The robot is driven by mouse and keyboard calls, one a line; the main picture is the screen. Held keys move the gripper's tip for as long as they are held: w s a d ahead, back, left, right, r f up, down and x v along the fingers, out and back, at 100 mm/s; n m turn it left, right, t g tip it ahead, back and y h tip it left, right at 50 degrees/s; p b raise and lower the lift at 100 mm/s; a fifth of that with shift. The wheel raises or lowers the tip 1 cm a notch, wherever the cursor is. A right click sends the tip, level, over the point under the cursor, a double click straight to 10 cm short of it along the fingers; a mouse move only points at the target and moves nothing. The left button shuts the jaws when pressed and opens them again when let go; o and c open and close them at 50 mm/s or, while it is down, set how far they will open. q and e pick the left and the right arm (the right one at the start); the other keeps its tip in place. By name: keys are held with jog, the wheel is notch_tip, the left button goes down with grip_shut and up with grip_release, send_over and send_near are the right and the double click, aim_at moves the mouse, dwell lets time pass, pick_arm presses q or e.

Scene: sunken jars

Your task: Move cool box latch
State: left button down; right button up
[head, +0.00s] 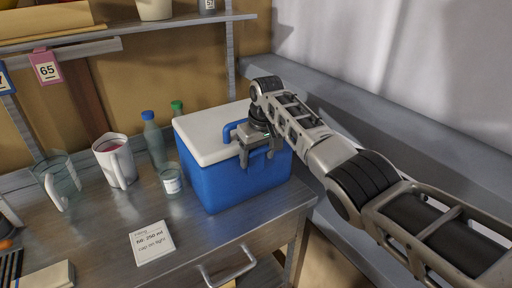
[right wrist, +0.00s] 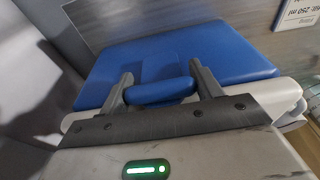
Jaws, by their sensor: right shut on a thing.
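The cool box stands on the bench with a blue body (head: 240,186) and a closed white lid (head: 202,136). My right gripper (head: 260,156) is at the top of the box's front side. In the right wrist view its two fingers (right wrist: 162,84) stand on either side of the blue latch (right wrist: 160,93) and are shut on it. The latch lies across the white lid edge (right wrist: 270,97), against the blue front (right wrist: 230,60). In the head view the gripper mostly hides the latch. My left gripper is in neither view.
Left of the box stand a glass jar (head: 171,180), a blue-capped bottle (head: 153,140), a white jug (head: 115,162) and a clear jug (head: 58,182). A green-capped bottle (head: 177,107) is behind. A card (head: 153,243) lies in front. A wall ledge (head: 340,128) runs at right.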

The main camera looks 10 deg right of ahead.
jog(key=shift+f, duration=0.1)
dwell(0.4)
jog(key=o, duration=1.4)
jog(key=r, duration=0.5)
jog(key=s+r+b, duration=0.1)
jog(key=r, duration=0.4)
jog(key=s+r, duration=0.1)
jog(key=r, duration=0.4)
jog(key=shift+s+d+r+b, duration=0.15)
jog(key=shift+d+r+b, duration=0.2)
